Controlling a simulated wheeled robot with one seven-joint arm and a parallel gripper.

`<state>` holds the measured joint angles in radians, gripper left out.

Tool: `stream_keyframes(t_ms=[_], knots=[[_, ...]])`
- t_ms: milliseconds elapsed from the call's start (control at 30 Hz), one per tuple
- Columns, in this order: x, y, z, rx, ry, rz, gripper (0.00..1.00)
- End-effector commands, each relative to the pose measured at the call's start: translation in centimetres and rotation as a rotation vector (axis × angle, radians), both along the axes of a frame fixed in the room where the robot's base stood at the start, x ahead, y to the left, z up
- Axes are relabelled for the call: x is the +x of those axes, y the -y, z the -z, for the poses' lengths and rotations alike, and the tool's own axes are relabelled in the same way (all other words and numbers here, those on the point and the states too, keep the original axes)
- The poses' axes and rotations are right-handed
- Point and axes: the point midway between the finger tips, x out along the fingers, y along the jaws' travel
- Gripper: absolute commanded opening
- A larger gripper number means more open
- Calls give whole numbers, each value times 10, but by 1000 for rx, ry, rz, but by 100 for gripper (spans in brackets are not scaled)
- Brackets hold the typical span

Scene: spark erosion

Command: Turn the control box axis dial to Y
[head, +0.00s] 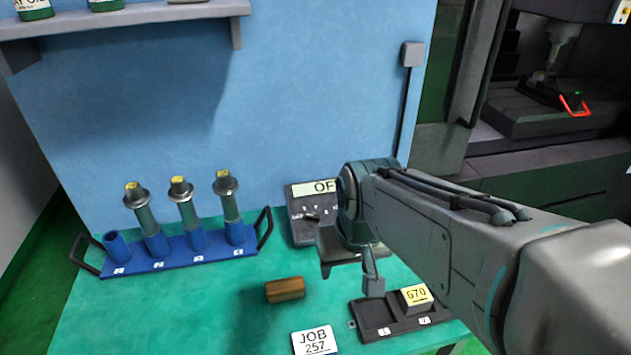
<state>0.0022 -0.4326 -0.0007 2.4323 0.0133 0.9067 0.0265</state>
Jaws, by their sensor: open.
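The control box (300,228) is a dark grey unit standing at the back of the green table against the blue wall. Its pale display (313,188) shows letters starting "OF", cut off by my arm. A small dark dial with pale marks (312,216) shows on its front. My wrist hides the box's right part, and I cannot read the dial's setting. My gripper (349,277) is open and empty, pointing down in front of the box. I cannot tell whether it touches the box.
A blue rack (180,262) with several tool holders stands at left. A brown block (285,290) lies mid-table. A "JOB 257" card (314,341) is at the front. A dark tray (385,322) holds a block labelled 670 (415,297). A shelf (120,17) overhangs the back left.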

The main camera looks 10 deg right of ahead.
Motion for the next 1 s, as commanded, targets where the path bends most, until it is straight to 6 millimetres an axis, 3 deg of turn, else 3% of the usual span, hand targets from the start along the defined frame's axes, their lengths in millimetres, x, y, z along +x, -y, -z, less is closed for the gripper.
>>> stream_keyframes(t_ms=[100, 300, 600, 800, 1000], knots=[[37, 1, -24, 24, -35, 45, 56], [110, 8, -47, 71, -92, 140, 56], [207, 18, -47, 137, -171, 259, 56], [240, 22, -38, 163, -198, 302, 56], [248, 22, -27, 170, -208, 313, 56]])
